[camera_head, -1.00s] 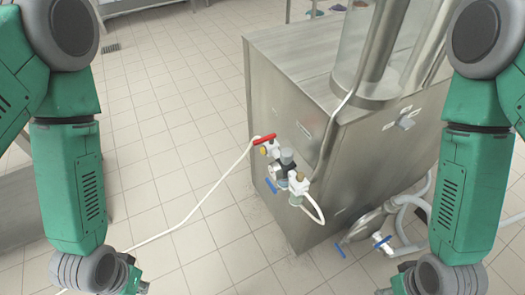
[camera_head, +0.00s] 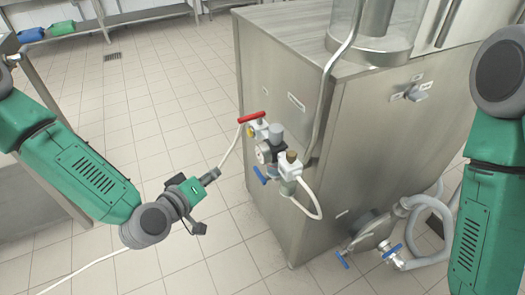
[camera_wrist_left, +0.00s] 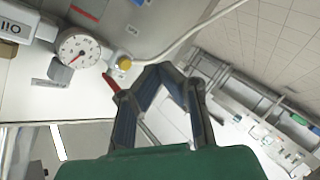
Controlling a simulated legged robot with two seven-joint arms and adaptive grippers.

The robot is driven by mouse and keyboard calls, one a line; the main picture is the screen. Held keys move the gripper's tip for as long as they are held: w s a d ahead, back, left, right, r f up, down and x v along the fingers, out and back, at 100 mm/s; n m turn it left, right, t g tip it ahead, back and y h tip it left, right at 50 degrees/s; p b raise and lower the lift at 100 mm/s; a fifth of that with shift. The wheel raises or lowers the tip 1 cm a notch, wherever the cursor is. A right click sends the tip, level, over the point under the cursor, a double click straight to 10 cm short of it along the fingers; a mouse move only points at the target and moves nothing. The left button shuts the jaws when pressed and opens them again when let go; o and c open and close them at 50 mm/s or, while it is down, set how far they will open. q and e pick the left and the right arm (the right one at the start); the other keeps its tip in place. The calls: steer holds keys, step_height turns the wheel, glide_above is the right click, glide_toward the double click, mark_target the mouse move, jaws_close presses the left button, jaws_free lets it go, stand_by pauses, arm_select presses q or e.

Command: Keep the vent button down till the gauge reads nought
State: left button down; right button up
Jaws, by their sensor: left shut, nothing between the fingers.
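A valve and regulator assembly (camera_head: 277,137) is mounted on the side of a steel machine. A yellow button-like knob (camera_wrist_left: 124,62) shows beside a red lever in the left wrist view; it also shows under the red lever in the head view (camera_head: 250,131). A round white gauge (camera_wrist_left: 78,50) with a red needle is left of the knob; its numbers are too small to read. My left gripper (camera_head: 213,175) is shut and empty, left of the assembly and apart from it. Its fingers also show in the left wrist view (camera_wrist_left: 160,70). My right gripper is out of view.
The steel machine (camera_head: 375,150) fills the right. The red lever (camera_head: 252,117) juts left, with a pale hose (camera_head: 230,152) hanging from it. A blue-handled pump fitting (camera_head: 370,235) is low at the front. Tiled floor (camera_head: 160,100) is open to the left.

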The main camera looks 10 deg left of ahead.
mark_target(250, 133)
arm_select(q)
steer(key=w+a+r+n+t+y+b, duration=0.1)
steer(key=w+a+r+n+t+b, duration=0.1)
steer(key=w, duration=0.3)
steer(key=shift+w+a+r+t+y, duration=0.3)
steer(key=shift+a+r+t, duration=0.15)
steer(key=shift+r+t, duration=0.25)
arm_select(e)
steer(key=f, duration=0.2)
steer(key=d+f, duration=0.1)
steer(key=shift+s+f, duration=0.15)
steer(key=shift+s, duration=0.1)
arm_select(q)
steer(key=shift+f, duration=0.1)
steer(key=w+d+b, duration=0.2)
steer(key=w+d, duration=0.2)
steer(key=d, duration=0.3)
steer(key=shift+w, duration=0.35)
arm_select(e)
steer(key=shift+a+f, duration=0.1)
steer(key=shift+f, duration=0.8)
arm_select(q)
steer(key=shift+d, duration=0.1)
